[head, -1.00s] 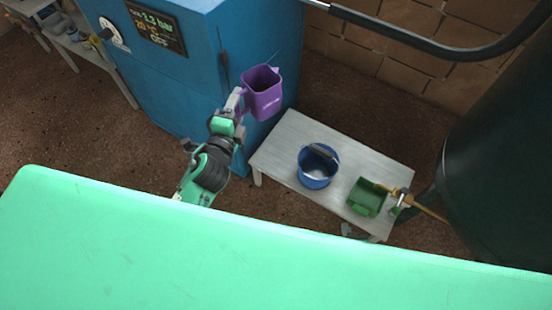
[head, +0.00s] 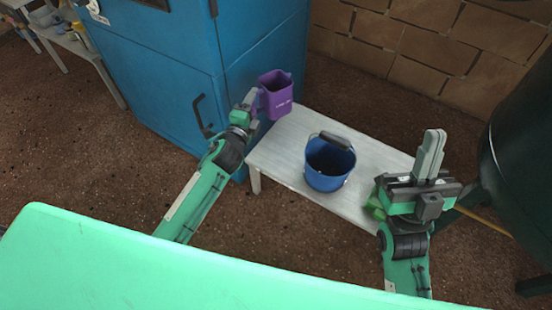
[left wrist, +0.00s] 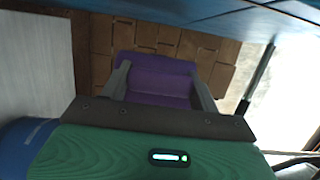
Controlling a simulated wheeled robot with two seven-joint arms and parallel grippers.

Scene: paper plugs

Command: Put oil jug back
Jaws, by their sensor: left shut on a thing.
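The purple jug (head: 276,98) is at the far left corner of the small white table, close to the blue cabinet. My left gripper (head: 253,101) is shut on it from the left. The jug looks upright; whether its base touches the table I cannot tell. In the left wrist view the purple jug (left wrist: 160,82) sits between my two grey fingers. My right gripper (head: 430,155) is at the right, in front of the table's right end; its fingers point up, look closed together and hold nothing visible.
A blue bucket (head: 329,165) with a dark handle grip stands mid-table (head: 282,150). A green scoop-like container (head: 374,207) is partly hidden behind my right gripper. The blue cabinet (head: 265,45) stands behind left; a dark tank (head: 525,150) stands at the right.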

